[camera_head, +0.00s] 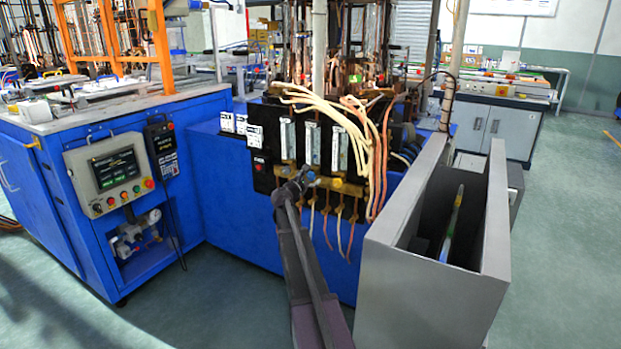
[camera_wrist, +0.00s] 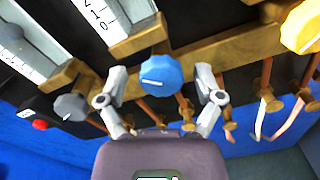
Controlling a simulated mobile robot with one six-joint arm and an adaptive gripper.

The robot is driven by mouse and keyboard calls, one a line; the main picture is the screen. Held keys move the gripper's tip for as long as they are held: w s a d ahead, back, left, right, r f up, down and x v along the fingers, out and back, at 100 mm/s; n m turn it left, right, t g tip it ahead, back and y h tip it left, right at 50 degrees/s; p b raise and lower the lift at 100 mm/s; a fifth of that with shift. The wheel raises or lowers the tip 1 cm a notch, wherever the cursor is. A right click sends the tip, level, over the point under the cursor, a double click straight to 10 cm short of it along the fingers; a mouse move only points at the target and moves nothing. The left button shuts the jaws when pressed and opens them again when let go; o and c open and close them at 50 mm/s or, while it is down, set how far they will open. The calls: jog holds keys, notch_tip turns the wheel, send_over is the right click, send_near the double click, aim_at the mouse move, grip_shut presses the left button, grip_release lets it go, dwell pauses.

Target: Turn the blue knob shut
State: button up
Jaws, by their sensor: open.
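The blue knob (camera_wrist: 160,75) sits on a brass fitting in the middle of the wrist view. Its white mark lies close to horizontal in that picture. My gripper (camera_wrist: 162,82) is open, with one finger on the left of the knob and one on the right. A gap shows between the knob and each finger; how deep the fingertips reach along it is hard to tell. In the head view my gripper (camera_head: 296,186) is at the lower front of the flowmeter panel (camera_head: 265,125), and the knob is small and partly hidden there.
A grey knob (camera_wrist: 70,107) is to the left and a yellow knob (camera_wrist: 301,27) to the upper right. Copper tubes (camera_wrist: 265,95) hang below the brass fittings. A red button (camera_wrist: 40,125) is at the lower left. In the head view a grey metal box (camera_head: 415,275) stands right of my arm.

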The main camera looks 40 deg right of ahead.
jog(key=v, duration=1.2)
dwell(0.4)
jog(key=shift+s+a+n, duration=0.25)
jog(key=shift+a+n, duration=0.15)
jog(key=shift+n, duration=0.75)
jog(key=shift+s+a+n, duration=0.2)
jog(key=shift+a+n, duration=0.2)
jog(key=shift+n, duration=0.75)
jog(key=shift+d, duration=0.1)
jog(key=x, duration=1.3)
jog(key=shift+w+d, duration=0.1)
jog(key=shift+d, duration=0.2)
jog(key=c, duration=1.2)
